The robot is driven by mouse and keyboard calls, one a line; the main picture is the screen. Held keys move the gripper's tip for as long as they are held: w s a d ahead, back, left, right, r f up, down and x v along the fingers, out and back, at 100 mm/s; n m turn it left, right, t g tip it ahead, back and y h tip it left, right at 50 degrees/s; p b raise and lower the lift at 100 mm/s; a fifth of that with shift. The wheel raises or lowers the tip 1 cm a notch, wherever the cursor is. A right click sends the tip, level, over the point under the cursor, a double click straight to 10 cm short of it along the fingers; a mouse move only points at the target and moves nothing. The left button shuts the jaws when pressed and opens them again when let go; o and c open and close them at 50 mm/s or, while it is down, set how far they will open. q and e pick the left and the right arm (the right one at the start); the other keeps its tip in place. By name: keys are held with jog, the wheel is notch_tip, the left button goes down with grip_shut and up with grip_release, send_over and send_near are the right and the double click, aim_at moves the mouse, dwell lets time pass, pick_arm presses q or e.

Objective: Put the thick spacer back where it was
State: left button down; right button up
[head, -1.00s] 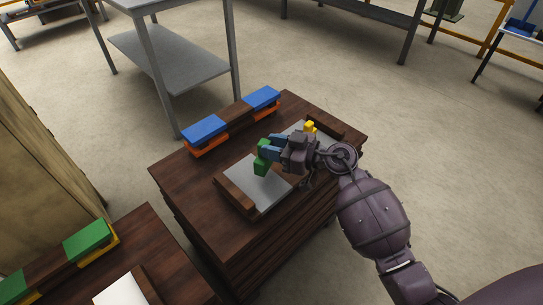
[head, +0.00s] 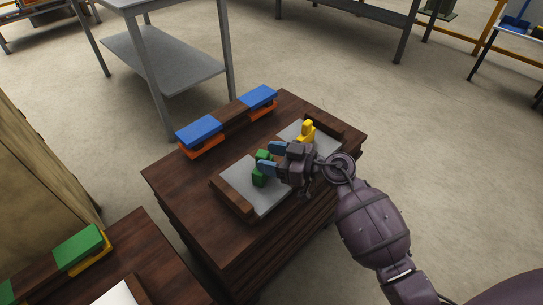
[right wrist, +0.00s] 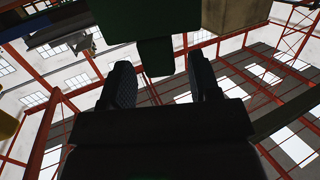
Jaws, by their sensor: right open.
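A green block with a narrower tab (head: 260,180) is on the grey plate (head: 251,198) on the dark wooden cabinet. I cannot tell by thickness whether it is the thick spacer. My left gripper is not in view.
Two blue blocks (head: 199,128) on orange supports stand along the cabinet's back left edge. Wooden bars (head: 232,197) flank the plate. A second cabinet at lower left carries green blocks (head: 79,246). A grey metal table (head: 168,64) stands behind. The cabinet's front left top is bare.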

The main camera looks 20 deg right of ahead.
jog(key=shift+r, duration=0.1)
jog(key=shift+s+d+r, duration=0.15)
jog(key=shift+s+d, duration=0.1)
jog(key=v, duration=0.1)
jog(key=p+v, duration=0.1)
jog(key=v, duration=0.2)
jog(key=shift+r, duration=0.3)
jog(key=s+d+f+m+t+h+p, duration=0.1)
jog(key=s+d+m+t+h, duration=0.2)
jog(key=s, duration=0.6)
jog(key=s+d+m+t+h+p, duration=0.1)
jog(key=s+d+m+t+h, duration=0.15)
jog(key=s+h, duration=0.45)
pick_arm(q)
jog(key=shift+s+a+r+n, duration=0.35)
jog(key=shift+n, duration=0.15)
pick_arm(e)
jog(key=s+a+f+g, duration=0.1)
jog(key=s+f+g, duration=0.2)
jog(key=s, duration=0.6)
jog(key=s+a+f+g, duration=0.2)
jog(key=s+f+g, duration=0.2)
jog(key=s, duration=0.5)
jog(key=shift+s+f+g+h, duration=0.2)
jog(key=shift+s+g+h, duration=0.1)
jog(key=shift+s+g, duration=0.05)
